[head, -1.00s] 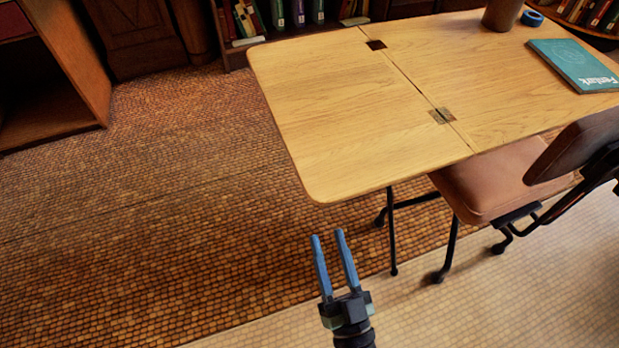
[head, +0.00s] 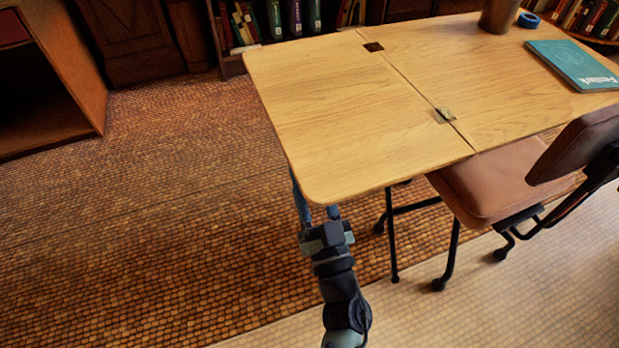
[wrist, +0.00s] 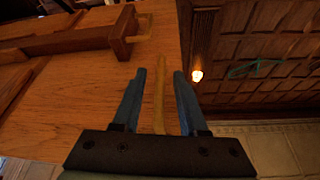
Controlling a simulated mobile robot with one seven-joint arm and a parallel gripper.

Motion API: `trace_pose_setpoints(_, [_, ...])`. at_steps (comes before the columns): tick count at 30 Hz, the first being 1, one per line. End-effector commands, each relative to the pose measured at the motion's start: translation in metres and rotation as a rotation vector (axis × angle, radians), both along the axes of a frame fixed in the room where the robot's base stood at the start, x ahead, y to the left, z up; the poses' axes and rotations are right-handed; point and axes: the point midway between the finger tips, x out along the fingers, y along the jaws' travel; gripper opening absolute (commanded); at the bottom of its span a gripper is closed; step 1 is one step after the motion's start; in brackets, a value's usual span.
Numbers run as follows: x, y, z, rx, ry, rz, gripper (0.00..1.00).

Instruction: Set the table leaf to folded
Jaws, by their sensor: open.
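The table leaf (head: 330,110) is the left part of the wooden table. It stands raised, level with the fixed top (head: 490,80), and two metal hinges (head: 442,115) lie along the seam. My gripper (head: 315,208) is open and empty at the leaf's near left corner. It points up from below, and the leaf hides part of its fingers in the head view. In the wrist view my fingers (wrist: 160,80) point toward the leaf's underside (wrist: 95,95), with its pale edge strip showing between them. I cannot tell whether they touch it.
A brown chair (head: 490,180) stands at the table's near side. A teal book (head: 574,65), a brown cup (head: 499,14) and a blue ring (head: 529,19) lie on the fixed top. A wooden cabinet (head: 65,65) stands at far left. The floor left of the leaf is clear.

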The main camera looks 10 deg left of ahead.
Motion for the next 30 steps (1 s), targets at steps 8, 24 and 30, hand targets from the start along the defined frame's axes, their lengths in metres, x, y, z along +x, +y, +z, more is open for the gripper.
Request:
trace_pose_setpoints(8, [-0.0002,-0.0001,-0.0001,0.000,0.000,0.000,0.10])
trace_pose_setpoints(24, [-0.0006,-0.0003,-0.0004,0.000,0.000,0.000,0.00])
trace_pose_setpoints(30, [-0.0006,-0.0003,-0.0005,0.000,0.000,0.000,0.00])
